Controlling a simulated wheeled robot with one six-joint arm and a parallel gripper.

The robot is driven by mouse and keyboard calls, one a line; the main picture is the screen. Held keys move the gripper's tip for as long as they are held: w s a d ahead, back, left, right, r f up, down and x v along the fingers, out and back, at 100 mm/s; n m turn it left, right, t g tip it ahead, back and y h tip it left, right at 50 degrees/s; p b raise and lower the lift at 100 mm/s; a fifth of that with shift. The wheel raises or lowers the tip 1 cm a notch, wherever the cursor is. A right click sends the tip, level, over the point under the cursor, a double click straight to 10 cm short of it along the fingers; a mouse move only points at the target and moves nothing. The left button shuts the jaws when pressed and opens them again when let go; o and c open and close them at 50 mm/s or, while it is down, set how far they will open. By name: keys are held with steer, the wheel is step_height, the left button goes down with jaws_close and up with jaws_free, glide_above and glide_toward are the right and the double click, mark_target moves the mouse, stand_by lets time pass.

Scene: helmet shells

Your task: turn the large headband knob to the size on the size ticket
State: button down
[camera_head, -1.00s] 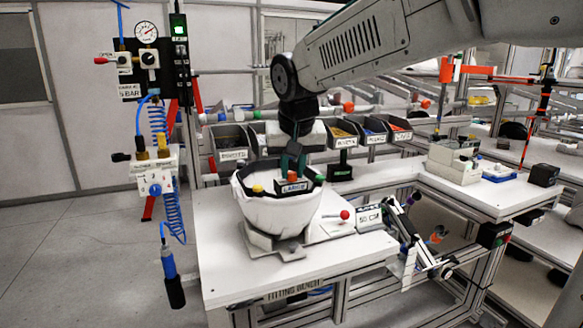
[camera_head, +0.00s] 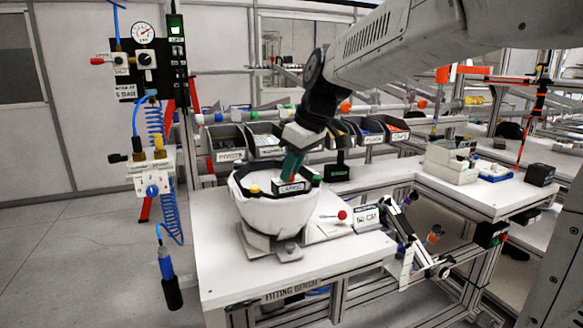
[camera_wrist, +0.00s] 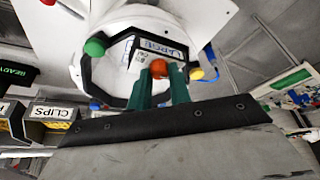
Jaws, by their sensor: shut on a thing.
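A white helmet shell (camera_head: 275,212) sits open side up on a grey stand on the fitting bench. At its rim is a block labelled LARGE (camera_head: 292,187), which also shows in the wrist view (camera_wrist: 158,48). An orange-red knob (camera_wrist: 160,68) shows at the block. My gripper (camera_wrist: 162,80), with green fingers, is shut on this knob; in the head view the gripper (camera_head: 291,168) leans over the shell, upper end to the right. The fingers hide part of the knob, and its setting cannot be read. A size ticket (camera_head: 367,219) stands right of the shell, its print too small to read surely.
A yellow knob (camera_head: 255,188) and a green knob (camera_head: 316,180) are at the shell's rim. A red-tipped lever (camera_head: 342,215) is right of the shell. Parts bins (camera_head: 228,142) stand behind. The bench's front left (camera_head: 222,270) is clear.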

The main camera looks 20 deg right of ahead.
steer(key=shift+n, duration=0.6)
steer(key=shift+g, duration=0.3)
steer(key=c, duration=1.3)
jaws_free()
steer(key=v, duration=0.7)
steer(key=shift+s+d+r, duration=0.1)
steer(key=shift+d+r, duration=0.2)
